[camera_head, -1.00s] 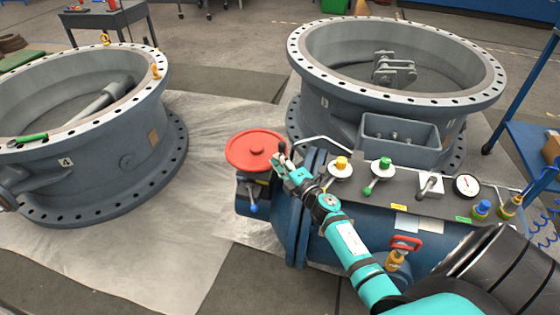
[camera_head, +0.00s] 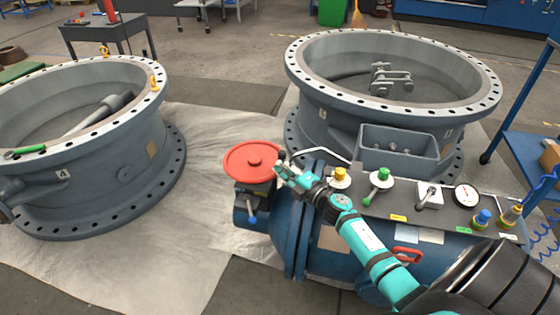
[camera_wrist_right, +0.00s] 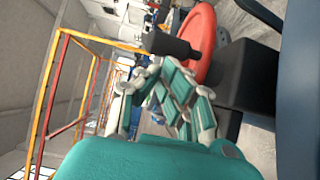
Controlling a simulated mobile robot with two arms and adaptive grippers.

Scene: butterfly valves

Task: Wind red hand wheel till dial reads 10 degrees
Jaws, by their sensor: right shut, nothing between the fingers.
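The red hand wheel (camera_head: 252,162) is a flat disc on top of a dark gearbox at the left end of the blue valve body. It also shows, seen edge-on, in the right wrist view (camera_wrist_right: 201,45). My right gripper (camera_head: 281,169) is shut and empty at the wheel's right rim. I cannot tell if it touches the rim. In the wrist view its teal fingers (camera_wrist_right: 178,98) are just below and left of the wheel. A round white dial (camera_head: 467,196) with a red needle sits on the right of the panel; its reading is too small to make out. My left gripper is out of view.
Yellow (camera_head: 340,175) and green (camera_head: 380,174) knobs and a lever (camera_head: 430,194) stand on the panel right of my gripper. A grey open box (camera_head: 398,150) is behind them. Large flanged rings stand left (camera_head: 90,145) and back right (camera_head: 395,75). Floor sheeting left of the wheel is clear.

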